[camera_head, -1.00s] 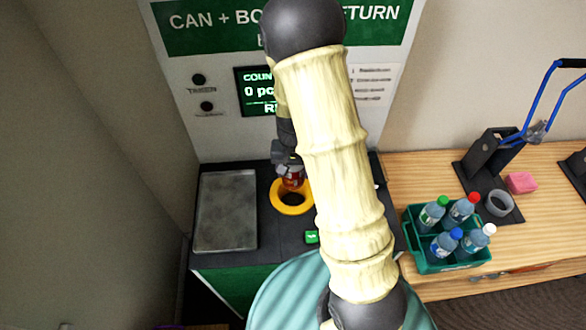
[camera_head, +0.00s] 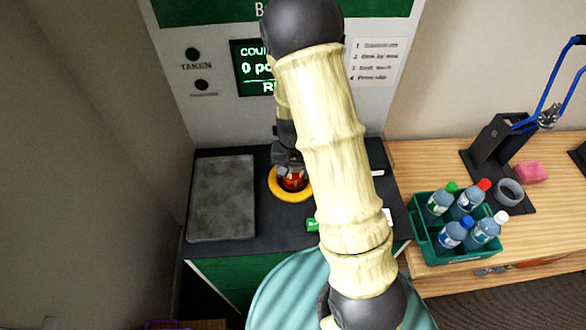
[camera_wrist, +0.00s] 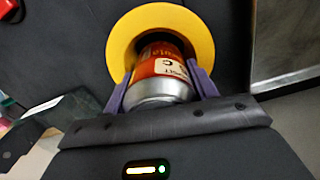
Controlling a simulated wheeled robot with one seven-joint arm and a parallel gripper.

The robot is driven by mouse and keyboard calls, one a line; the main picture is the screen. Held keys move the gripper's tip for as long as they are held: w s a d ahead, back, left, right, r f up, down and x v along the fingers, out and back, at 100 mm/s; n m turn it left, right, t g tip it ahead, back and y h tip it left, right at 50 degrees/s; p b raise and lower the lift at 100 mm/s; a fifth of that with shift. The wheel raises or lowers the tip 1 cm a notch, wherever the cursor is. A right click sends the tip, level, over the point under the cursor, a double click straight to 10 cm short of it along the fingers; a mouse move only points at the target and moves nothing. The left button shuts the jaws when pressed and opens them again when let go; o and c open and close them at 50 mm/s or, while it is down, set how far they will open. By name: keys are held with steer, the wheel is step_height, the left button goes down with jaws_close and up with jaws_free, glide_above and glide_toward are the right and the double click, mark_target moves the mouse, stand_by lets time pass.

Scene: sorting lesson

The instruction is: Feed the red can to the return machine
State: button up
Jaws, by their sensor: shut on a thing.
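The red can (camera_head: 293,179) is at the yellow ring (camera_head: 275,192) around the return machine's round opening. In the wrist view the can (camera_wrist: 163,70) sits between the two purple fingers of my gripper (camera_wrist: 162,88), and its far end lies inside the yellow ring (camera_wrist: 124,35). My gripper (camera_head: 289,168) is shut on the can. How deep the can reaches into the opening is hard to tell.
A grey metal plate (camera_head: 222,198) lies left of the ring. A small green button (camera_head: 312,225) is near my arm. On the wooden counter (camera_head: 425,160) to the right stand a green crate (camera_head: 436,262) of several bottles, a pink block (camera_head: 531,172) and a grey ring (camera_head: 509,191).

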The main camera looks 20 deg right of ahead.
steer(key=shift+f+b, duration=1.25)
steer(key=shift+f, duration=0.7)
steer(key=o, duration=0.9)
steer(key=shift+r, duration=0.1)
steer(key=shift+c, duration=0.2)
steer(key=shift+w+r, duration=0.15)
steer(key=shift+r, duration=0.05)
steer(key=shift+o, duration=0.7)
step_height(320, 180, up, 17)
steer(key=shift+f+b, duration=0.1)
steer(key=shift+b, duration=0.9)
